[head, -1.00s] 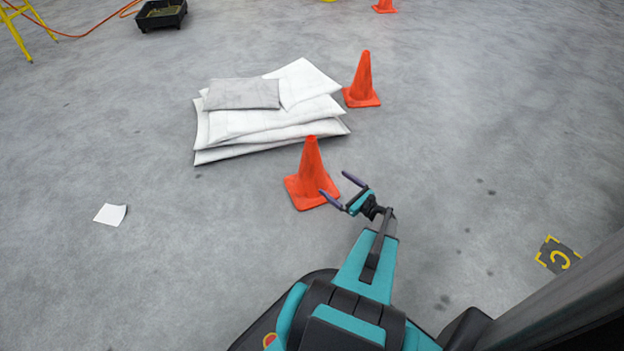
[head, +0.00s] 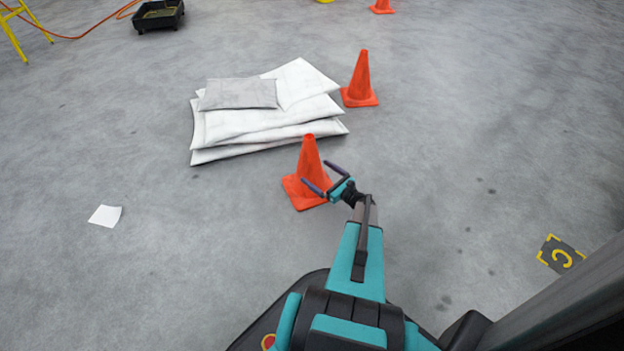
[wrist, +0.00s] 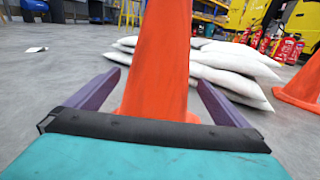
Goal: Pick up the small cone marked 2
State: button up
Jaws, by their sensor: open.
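An orange cone (head: 306,176) stands upright on the floor near the middle of the head view, in front of the stacked bags. No number shows on its visible side. My gripper (head: 318,176) is open, its two fingers pointing at this cone. In the wrist view the cone (wrist: 161,70) rises between the purple fingers of my gripper (wrist: 158,92), which stand apart from it on each side; its lower part is hidden behind my gripper. A second orange cone (head: 361,80) stands farther back, right of the bags, also without a visible number.
White and grey bags (head: 270,122) lie stacked behind the near cone. Another orange cone (head: 382,6) and a black tray (head: 158,15) are far back.

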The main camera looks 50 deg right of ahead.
dwell(0.3)
jog(key=shift+w+b, duration=1.05)
jog(key=shift+w, duration=0.8)
jog(key=shift+w+r, duration=0.1)
jog(key=shift+w, duration=0.65)
jog(key=c, duration=1.7)
